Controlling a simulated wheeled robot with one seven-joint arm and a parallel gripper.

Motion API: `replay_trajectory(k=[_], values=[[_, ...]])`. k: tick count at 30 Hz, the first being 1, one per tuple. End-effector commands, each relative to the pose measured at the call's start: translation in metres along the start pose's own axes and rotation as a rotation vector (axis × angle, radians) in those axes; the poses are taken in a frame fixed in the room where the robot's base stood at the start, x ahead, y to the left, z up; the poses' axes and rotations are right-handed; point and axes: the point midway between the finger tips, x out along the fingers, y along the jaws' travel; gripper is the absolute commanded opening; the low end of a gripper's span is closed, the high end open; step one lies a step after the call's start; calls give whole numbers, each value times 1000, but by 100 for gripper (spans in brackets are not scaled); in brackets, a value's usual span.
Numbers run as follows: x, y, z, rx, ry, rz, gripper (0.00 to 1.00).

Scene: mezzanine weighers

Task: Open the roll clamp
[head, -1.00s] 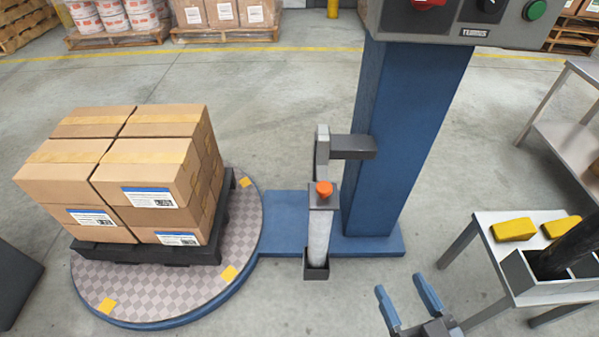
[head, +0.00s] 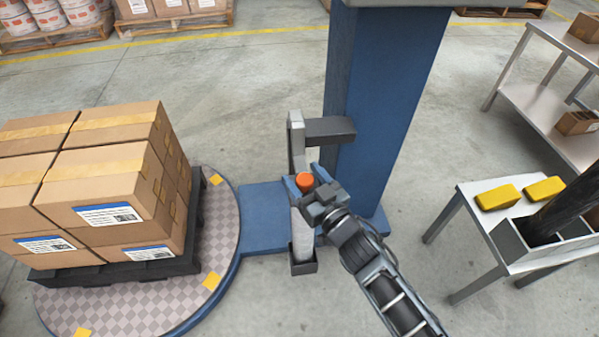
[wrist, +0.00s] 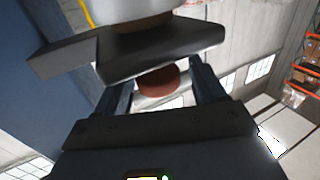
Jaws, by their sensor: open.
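The roll clamp shows an orange knob (head: 304,181) at the top of a pale film roll (head: 302,236), beside the blue column. My gripper (head: 306,177) is open, with its blue fingers on either side of the knob. In the wrist view the knob (wrist: 158,81) sits between the two fingers (wrist: 160,88), below a dark grey plate (wrist: 150,52) and partly hidden by it. Whether the fingers touch the knob I cannot tell. My wrist hides part of the clamp in the head view.
A grey upright bar (head: 296,140) with a dark bracket (head: 330,130) joins the blue column (head: 385,80). Boxes (head: 110,190) stand on a round turntable (head: 222,250) at left. A metal table (head: 465,205) with yellow blocks (head: 497,197) is at right.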

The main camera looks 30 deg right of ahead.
Motion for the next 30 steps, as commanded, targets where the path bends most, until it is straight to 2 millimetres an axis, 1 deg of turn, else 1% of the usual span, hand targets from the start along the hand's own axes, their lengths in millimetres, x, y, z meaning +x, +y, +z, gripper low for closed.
replay_trajectory(k=[1,3,6,15,30], values=[[6,0,0,0,0,0,70],[12,0,0,-1,0,0,70],[17,0,0,-1,-1,0,70],[18,0,0,-1,-1,0,69],[18,0,0,-1,-1,0,21]])
